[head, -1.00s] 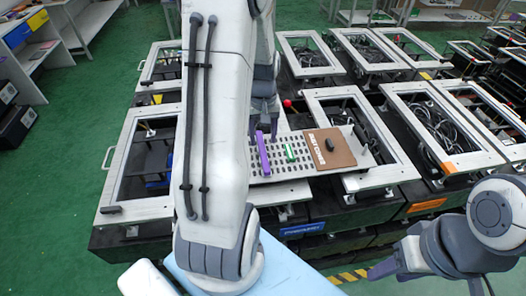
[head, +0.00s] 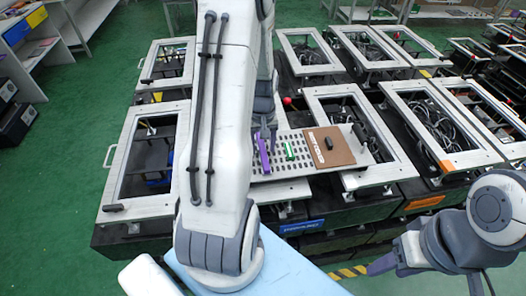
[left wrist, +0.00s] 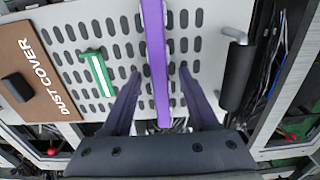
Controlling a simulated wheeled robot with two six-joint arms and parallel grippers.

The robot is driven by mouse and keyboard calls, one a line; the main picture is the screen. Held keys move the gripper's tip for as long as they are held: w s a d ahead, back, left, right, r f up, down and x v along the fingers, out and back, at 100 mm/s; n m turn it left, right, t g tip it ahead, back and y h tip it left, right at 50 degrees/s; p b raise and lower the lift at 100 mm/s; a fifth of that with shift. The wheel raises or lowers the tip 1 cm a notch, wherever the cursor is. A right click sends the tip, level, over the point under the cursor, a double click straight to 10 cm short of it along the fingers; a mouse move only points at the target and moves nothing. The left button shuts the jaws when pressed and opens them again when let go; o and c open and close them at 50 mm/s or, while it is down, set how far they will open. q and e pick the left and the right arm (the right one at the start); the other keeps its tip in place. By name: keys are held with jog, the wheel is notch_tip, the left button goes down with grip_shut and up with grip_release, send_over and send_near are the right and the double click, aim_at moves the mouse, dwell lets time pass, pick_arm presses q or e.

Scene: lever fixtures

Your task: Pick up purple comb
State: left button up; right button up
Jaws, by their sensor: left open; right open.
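The purple comb (head: 263,154) lies on the slotted light-grey plate (head: 301,167). In the left wrist view the comb (left wrist: 155,60) runs up the picture as a long bar. My left gripper (head: 264,128) is over the far end of the comb. In the left wrist view its two purple fingers (left wrist: 158,88) are apart, one on each side of the comb, with gaps between. Whether the fingers reach down to the plate is hard to tell. My right gripper (head: 383,268) is at the lower right, away from the plate; its fingertips show only in part.
A green piece (head: 289,151) lies right of the comb on the plate. A brown dust cover (head: 328,147) with a black knob is further right. A black-gripped handle (left wrist: 237,75) stands near the plate's edge. Metal frames (head: 447,122) surround the plate.

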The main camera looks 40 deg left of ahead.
aim_at(262, 151)
pick_arm(q)
jog(key=shift+c, duration=0.3)
grip_shut()
jog(key=shift+r, duration=0.5)
jog(key=r, duration=0.1)
jog(key=r+b, duration=0.1)
jog(key=s+r, duration=0.1)
jog(key=r, duration=0.1)
jog(key=shift+d, duration=0.35)
jog(key=s+d+r+b, duration=0.2)
jog(key=s+d+r, duration=0.4)
jog(key=s, duration=0.2)
jog(key=shift+s+r, duration=0.2)
jog(key=shift+s, duration=0.15)
jog(key=shift+a, duration=0.1)
